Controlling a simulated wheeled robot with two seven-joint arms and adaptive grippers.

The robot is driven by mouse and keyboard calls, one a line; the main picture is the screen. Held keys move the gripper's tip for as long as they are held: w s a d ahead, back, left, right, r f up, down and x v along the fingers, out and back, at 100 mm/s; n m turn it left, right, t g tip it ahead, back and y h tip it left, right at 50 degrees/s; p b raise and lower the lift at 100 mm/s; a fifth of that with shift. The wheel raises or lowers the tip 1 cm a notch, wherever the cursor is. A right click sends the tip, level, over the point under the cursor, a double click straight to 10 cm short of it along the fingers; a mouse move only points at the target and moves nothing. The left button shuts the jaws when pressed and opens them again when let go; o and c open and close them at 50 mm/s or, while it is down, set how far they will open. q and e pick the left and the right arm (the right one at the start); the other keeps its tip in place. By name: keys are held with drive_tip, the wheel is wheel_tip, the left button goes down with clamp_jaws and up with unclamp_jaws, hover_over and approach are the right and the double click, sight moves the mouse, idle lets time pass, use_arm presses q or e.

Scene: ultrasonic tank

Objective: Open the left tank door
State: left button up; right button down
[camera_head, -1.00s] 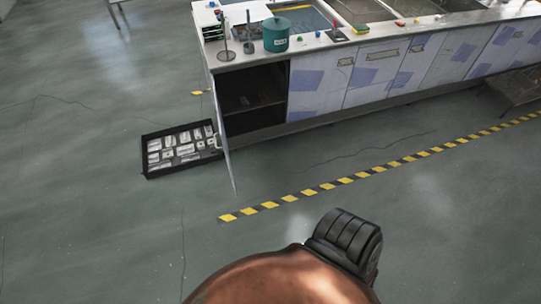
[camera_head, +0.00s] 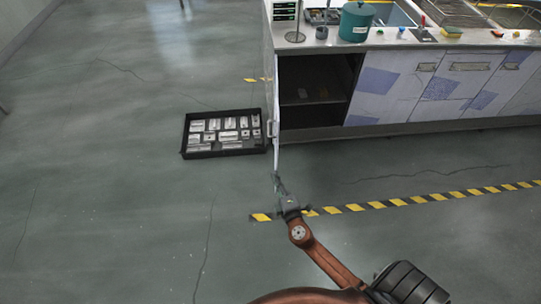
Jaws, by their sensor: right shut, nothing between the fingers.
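The left tank door (camera_head: 275,125) stands swung open at the left end of the long tank bench. It shows almost edge-on, with a small handle on its outer left side. Behind it the dark cabinet interior (camera_head: 312,85) with a shelf is exposed. My right gripper (camera_head: 277,180) is at the end of my orange arm, just below the door's near lower corner in the picture. Its fingers are shut and empty. Whether the tips touch the door I cannot tell. My left gripper is out of view.
A black tray (camera_head: 186,140) of small metal parts lies on the floor left of the door. A yellow-black floor stripe (camera_head: 400,201) runs in front of the bench. A green pot (camera_head: 356,22) stands on the bench top (camera_head: 320,42). The floor at left is clear.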

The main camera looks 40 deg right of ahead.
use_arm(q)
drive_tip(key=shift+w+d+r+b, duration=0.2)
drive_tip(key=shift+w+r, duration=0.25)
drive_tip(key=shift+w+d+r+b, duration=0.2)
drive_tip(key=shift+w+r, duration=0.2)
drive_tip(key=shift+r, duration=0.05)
use_arm(e)
drive_tip(key=w+d+r, duration=0.3)
drive_tip(key=w+d, duration=0.2)
drive_tip(key=w, duration=0.2)
drive_tip(key=shift+w+d+n+t, duration=0.3)
drive_tip(key=shift+w+t, duration=0.05)
drive_tip(key=shift+t, duration=0.05)
